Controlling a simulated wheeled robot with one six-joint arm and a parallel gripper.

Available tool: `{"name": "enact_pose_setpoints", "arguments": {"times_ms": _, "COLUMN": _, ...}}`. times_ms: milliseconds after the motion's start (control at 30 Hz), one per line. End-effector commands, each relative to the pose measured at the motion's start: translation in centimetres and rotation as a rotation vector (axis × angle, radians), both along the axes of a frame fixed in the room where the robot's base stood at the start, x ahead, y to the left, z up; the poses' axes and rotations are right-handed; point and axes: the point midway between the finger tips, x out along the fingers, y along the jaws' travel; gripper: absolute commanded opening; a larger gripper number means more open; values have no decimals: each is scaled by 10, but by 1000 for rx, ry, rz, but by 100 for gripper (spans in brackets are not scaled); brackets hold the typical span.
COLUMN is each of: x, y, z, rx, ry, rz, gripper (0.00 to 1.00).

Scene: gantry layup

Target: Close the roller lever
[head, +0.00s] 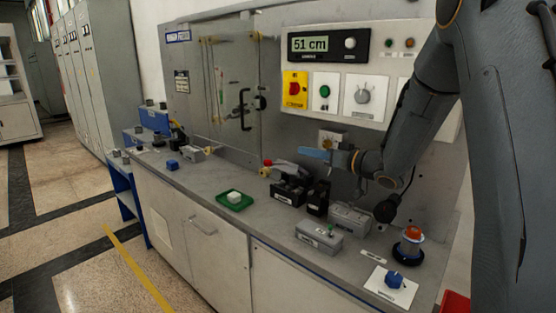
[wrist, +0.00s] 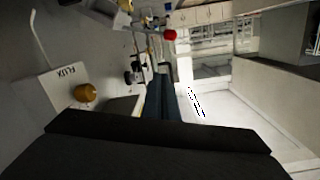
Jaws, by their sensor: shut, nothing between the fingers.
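A grey lever (head: 289,169) lies over a black labelled block (head: 287,193) on the bench, left of my gripper. A red and yellow knob (head: 266,167) shows beside its left end. I take this as the roller lever; its label is too small to read. In the wrist view a red ball (wrist: 170,35) shows beyond the fingertips, probably the same knob. My gripper (head: 312,154) has blue fingers, shut and empty, pointing left above and behind the black blocks. The shut fingers also show in the wrist view (wrist: 160,82). They appear apart from the lever.
A second black block (head: 317,199) and grey boxes (head: 318,236) stand to the right. A green tray (head: 235,201) with a white block lies to the left. A FLUX plate (wrist: 62,74) with a brass knob is close beside my gripper. An orange-topped button (head: 411,236) stands at right.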

Motion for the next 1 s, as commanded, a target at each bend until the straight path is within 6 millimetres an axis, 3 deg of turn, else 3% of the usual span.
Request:
{"name": "enact_pose_setpoints", "arguments": {"times_ms": 267, "x": 11, "y": 18, "z": 3, "rx": 25, "ry": -6, "rz": 40, "gripper": 0}}
{"name": "enact_pose_setpoints", "arguments": {"times_ms": 700, "x": 68, "y": 79, "z": -1, "rx": 24, "ry": -7, "rz": 38, "gripper": 0}}
{"name": "enact_pose_setpoints", "arguments": {"times_ms": 833, "x": 64, "y": 84, "z": -23, "rx": 25, "ry": -2, "rz": 36, "gripper": 0}}
{"name": "enact_pose_setpoints", "arguments": {"times_ms": 1000, "x": 63, "y": 88, "z": -35, "rx": 25, "ry": -6, "rz": 35, "gripper": 0}}
